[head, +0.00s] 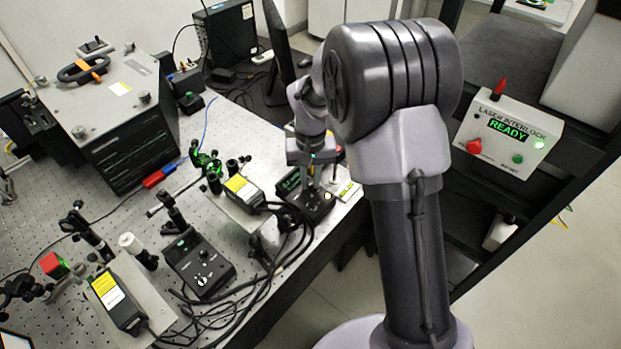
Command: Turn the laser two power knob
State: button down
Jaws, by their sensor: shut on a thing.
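A black laser control box (322,211) with a green-lit display (289,183) sits near the right edge of the optical table. My gripper (311,187) points down onto the top of this box and is shut on its knob, which is mostly hidden by the fingers. A second, similar black control box (197,270) stands further left and nearer, with a white-marked knob (202,281) in plain view. The labels that tell which box is laser two are too small to read.
Laser heads with yellow labels (242,187) (108,288) stand beside the boxes. Black cables (262,285) loop along the table's front edge. A laser interlock box (508,135) reading READY is on the right. A large dark instrument (115,120) fills the back left.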

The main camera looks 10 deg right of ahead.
aim_at(310, 184)
jog(key=shift+s+r+n+p, duration=0.1)
jog(key=shift+r+n+p, duration=0.15)
jog(key=shift+n+p, duration=0.25)
jog(key=shift+f+n, duration=0.25)
jog(key=shift+n, duration=0.05)
jog(key=c, duration=1.3)
grip_release()
jog(key=shift+c, duration=0.2)
notch_tip(310, 184, up, 18)
jog(key=p, duration=0.5)
jog(key=shift+f, duration=0.25)
